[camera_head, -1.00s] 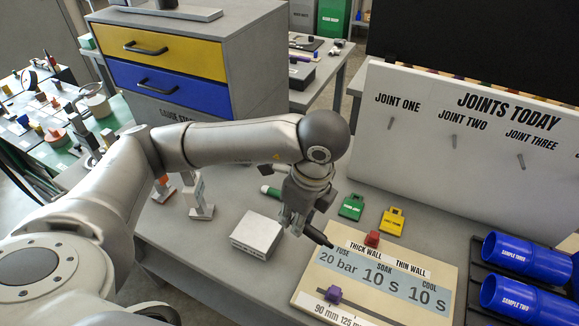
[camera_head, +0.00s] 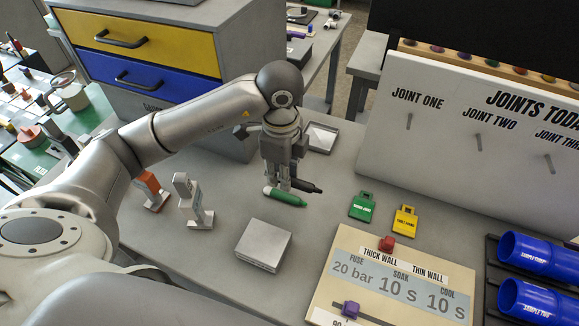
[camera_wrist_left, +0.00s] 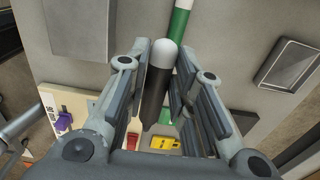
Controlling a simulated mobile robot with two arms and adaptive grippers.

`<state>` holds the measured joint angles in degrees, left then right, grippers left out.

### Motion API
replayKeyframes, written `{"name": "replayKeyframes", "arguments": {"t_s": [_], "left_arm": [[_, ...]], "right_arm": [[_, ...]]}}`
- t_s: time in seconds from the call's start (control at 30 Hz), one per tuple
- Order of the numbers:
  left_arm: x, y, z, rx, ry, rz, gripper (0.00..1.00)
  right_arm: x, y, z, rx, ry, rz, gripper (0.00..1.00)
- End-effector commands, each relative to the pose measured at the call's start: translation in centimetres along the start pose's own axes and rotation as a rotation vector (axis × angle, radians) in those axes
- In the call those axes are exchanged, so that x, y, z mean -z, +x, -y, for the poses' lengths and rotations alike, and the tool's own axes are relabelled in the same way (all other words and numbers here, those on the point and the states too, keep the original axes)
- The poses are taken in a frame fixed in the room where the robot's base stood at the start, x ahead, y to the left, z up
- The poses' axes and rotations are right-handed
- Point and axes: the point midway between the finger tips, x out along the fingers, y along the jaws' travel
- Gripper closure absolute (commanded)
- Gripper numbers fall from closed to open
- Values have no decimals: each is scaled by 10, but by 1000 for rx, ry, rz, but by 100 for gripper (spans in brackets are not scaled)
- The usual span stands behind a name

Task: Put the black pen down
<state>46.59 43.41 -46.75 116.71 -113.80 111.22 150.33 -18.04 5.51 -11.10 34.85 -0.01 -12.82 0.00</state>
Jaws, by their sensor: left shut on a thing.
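The black pen (camera_head: 306,187) is held in my left gripper (camera_head: 288,183), low over the grey bench, just beside a green pen with a white end (camera_head: 285,197). In the left wrist view the black pen (camera_wrist_left: 156,88) lies between the two fingers of the left gripper (camera_wrist_left: 155,65), and the green pen (camera_wrist_left: 179,22) shows just beyond the fingertips. I cannot tell whether the black pen touches the bench. My right gripper is not in view.
A grey box (camera_head: 263,246) stands in front of the pens. Green (camera_head: 362,207) and yellow (camera_head: 405,221) tags lie to the right, by the settings board (camera_head: 392,282). A shallow tray (camera_head: 321,137) lies behind. Blue pipes (camera_head: 540,255) are at far right.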

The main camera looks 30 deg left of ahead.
Motion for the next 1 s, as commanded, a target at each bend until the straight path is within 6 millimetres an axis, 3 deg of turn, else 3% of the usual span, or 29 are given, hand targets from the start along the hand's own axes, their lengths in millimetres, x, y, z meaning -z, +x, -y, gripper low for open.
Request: {"name": "replayKeyframes", "arguments": {"t_s": [0.23,0.43,0.77,1.0], "left_arm": [[-17,20,50,-2,-3,1,96],[-26,53,76,-3,0,-1,96],[-32,76,93,0,1,-1,96],[-35,105,99,-1,1,0,96]], "right_arm": [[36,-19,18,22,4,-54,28],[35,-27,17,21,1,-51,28],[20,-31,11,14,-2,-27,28],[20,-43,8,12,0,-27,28]]}}
